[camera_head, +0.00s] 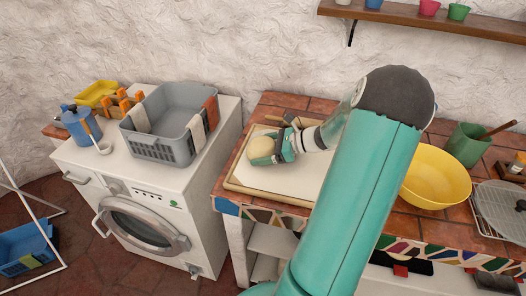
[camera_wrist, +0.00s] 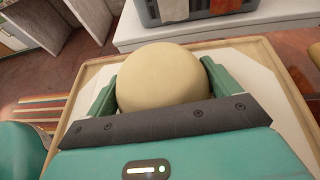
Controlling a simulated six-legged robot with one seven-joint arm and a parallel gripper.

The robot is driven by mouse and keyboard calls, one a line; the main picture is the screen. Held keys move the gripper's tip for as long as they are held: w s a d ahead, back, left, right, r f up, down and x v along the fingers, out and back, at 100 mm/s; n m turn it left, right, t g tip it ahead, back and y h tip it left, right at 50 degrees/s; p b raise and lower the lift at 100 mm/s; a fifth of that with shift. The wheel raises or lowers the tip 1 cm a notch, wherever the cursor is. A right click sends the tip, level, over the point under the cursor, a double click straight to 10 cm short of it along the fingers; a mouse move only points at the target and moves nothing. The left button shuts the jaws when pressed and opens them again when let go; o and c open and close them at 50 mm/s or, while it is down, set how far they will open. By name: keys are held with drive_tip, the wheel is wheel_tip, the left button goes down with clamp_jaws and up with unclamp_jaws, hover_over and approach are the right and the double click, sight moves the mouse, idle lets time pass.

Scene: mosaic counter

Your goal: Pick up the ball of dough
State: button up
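The ball of dough (camera_head: 261,150) is round and pale cream. It is at the left part of the white-topped, wood-rimmed board (camera_head: 236,183) on the counter. In the wrist view the ball (camera_wrist: 160,78) fills the space between the two green fingers of my gripper (camera_wrist: 160,84), with no clear gap on either side. My gripper (camera_head: 277,147) comes in from the right in the head view and appears shut on the ball. The ball's underside is hidden, so I cannot tell whether it touches the board.
A yellow bowl (camera_head: 436,177) and a green pot (camera_head: 467,145) stand to the right. A grey basket (camera_head: 168,139) with cloths sits on the washing machine (camera_head: 150,215) to the left. A wooden rod-like thing (camera_head: 284,120) lies behind my gripper. A shelf (camera_head: 420,20) hangs above.

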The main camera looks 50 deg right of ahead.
drive_tip(key=c, duration=0.6)
drive_tip(key=shift+r, duration=0.1)
